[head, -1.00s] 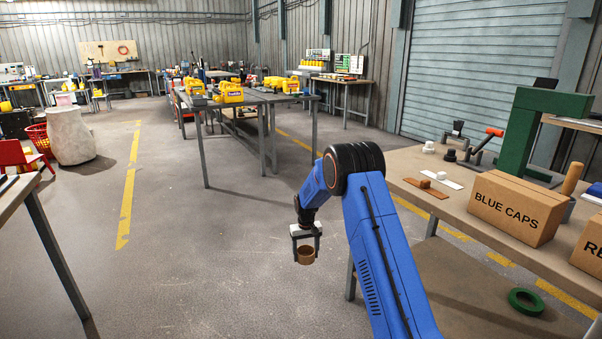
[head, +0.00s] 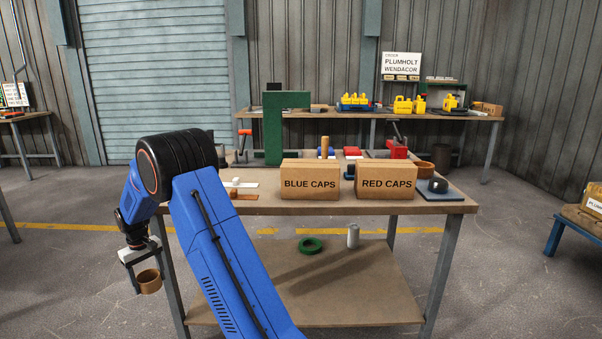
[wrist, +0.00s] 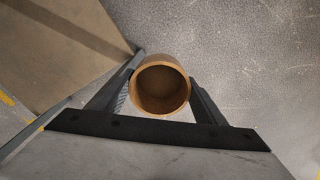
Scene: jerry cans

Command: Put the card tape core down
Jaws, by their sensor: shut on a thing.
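The card tape core (head: 149,281) is a short brown cardboard ring. My gripper (head: 143,280) is shut on it and holds it in the air, left of the workbench's front left leg. In the wrist view the core (wrist: 160,66) sits between the two dark fingers of my gripper (wrist: 160,88), its round opening facing the camera. Grey floor shows beyond it.
A green tape ring (head: 311,245) and grey cylinder (head: 353,236) stand on the lower shelf (head: 300,290).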

